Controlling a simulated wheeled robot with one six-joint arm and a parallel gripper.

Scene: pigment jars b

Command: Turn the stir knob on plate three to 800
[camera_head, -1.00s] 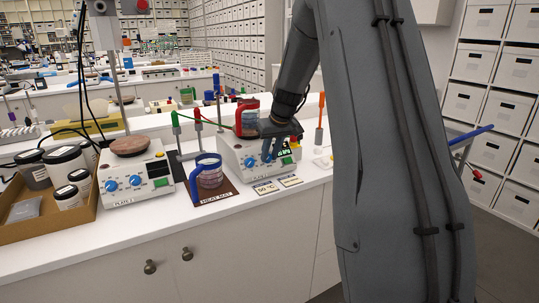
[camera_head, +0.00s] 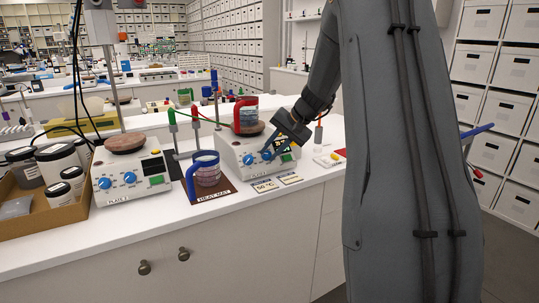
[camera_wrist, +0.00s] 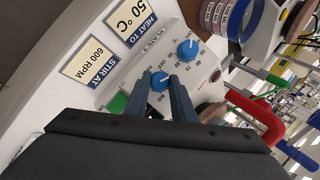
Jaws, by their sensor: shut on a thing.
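The white hot plate (camera_head: 232,160) on the right of the bench has two blue knobs. Its left knob (camera_head: 249,159) is clear of my gripper and also shows in the wrist view (camera_wrist: 188,50). Its right knob (camera_head: 265,155) is between the fingers of my gripper (camera_head: 270,150). In the wrist view the two fingers of my gripper (camera_wrist: 160,84) are shut on this knob (camera_wrist: 160,80), one on each side. Its white pointer mark is small, and the dial numbers are partly hidden by the fingers. The plate's number is not readable.
A card reading STIR AT 600 RPM (camera_wrist: 90,62) and a HEAT TO 50 °C card (camera_wrist: 127,15) lie before the plate. A red-handled jug (camera_head: 247,113) stands on top. A blue-handled jug (camera_head: 206,172) stands left on a heat mat (camera_head: 222,190). Plate 1 (camera_head: 128,180) is further left.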

